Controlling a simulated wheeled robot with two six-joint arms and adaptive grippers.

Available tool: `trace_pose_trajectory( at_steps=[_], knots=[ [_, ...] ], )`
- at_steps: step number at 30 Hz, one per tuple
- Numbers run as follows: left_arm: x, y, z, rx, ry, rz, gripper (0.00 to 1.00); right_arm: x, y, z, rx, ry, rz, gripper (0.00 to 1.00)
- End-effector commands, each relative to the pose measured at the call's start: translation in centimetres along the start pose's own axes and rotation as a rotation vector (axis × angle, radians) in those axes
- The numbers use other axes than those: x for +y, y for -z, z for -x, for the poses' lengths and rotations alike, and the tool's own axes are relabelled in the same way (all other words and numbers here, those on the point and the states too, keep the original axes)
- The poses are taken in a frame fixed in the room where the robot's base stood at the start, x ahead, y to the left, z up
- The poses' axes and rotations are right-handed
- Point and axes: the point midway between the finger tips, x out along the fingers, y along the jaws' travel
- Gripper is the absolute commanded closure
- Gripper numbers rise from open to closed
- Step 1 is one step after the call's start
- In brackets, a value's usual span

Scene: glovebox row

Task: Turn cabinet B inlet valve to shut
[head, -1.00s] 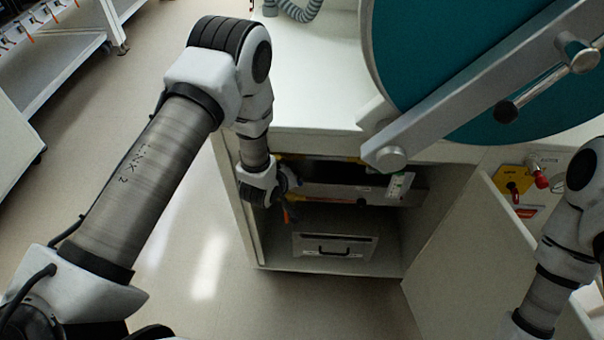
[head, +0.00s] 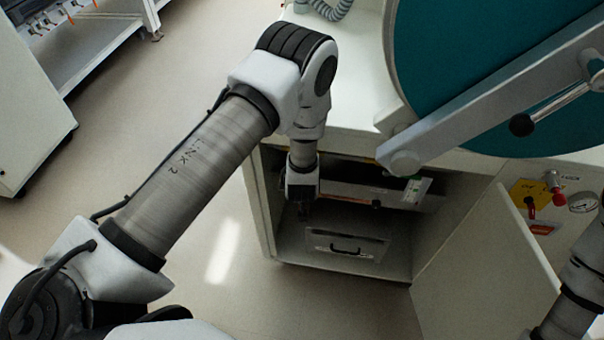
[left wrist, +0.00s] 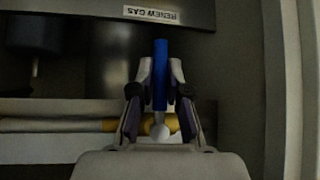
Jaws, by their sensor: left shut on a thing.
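My left gripper (head: 303,208) is inside the open cabinet under the bench, near its left wall. In the left wrist view the gripper (left wrist: 158,100) is shut on a blue lever handle (left wrist: 160,70), which stands upright in the picture between its fingers. A pale round knob (left wrist: 160,132) shows at the lever's lower end, in front of a pale pipe with yellow bands (left wrist: 107,125). No letter or valve position mark is readable. In the head view the lever is hidden behind my gripper. My right arm shows at the right edge; its gripper is out of frame.
A panel with an upside-down "RENEW GAS" label (left wrist: 151,14) is near the lever. A drawer-like box (head: 346,249) sits low in the cabinet. An open door (head: 490,265) stands to the right. A large teal round port door (head: 480,75) hangs above.

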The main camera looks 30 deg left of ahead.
Motion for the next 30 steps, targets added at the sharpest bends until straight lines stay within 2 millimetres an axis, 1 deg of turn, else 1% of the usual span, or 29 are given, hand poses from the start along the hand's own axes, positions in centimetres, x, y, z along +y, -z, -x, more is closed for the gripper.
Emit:
trace_pose_trajectory(
  at_steps=[1, 9, 10, 12, 20, 23, 26, 29, 30],
  knots=[
    [-0.1, -0.3, 0.0, -0.007, 0.004, -0.003, 1.0, 0.0, 0.0, 0.0, 0.0, 0.0, 0.0, 1.0],
    [-0.2, -0.3, 0.0, -0.007, 0.004, -0.002, 1.0, 0.0, 0.0, 0.0, 0.0, 0.0, 0.0, 1.0],
    [-0.2, -0.3, 0.0, -0.007, 0.004, -0.002, 0.81, 0.0, 0.0, 0.0, 0.0, 0.0, 0.0, 1.0],
    [-0.2, -0.3, 0.0, -0.006, 0.004, -0.002, 0.6, 0.0, 0.0, 0.0, 0.0, 0.0, 0.0, 1.0],
    [-0.1, -0.1, 0.0, -0.002, 0.002, -0.001, 0.6, 0.0, 0.0, 0.0, 0.0, 0.0, 0.0, 1.0],
    [0.0, -0.1, 0.5, -0.001, 0.001, -0.001, 0.6, 0.0, 0.0, 0.0, 0.0, 0.0, 0.0, 1.0],
    [0.0, -0.1, 1.9, -0.002, 0.001, -0.003, 0.6, 0.0, 0.0, 0.0, 0.0, 0.0, 0.0, 1.0],
    [0.1, 0.0, 4.3, 0.0, 0.0, -0.006, 0.6, 0.0, 0.0, 0.0, 0.0, 0.0, 0.0, 1.0],
    [0.0, 0.0, 5.3, -0.001, 0.001, -0.006, 0.6, 0.0, 0.0, 0.0, 0.0, 0.0, 0.0, 1.0]
  ],
)
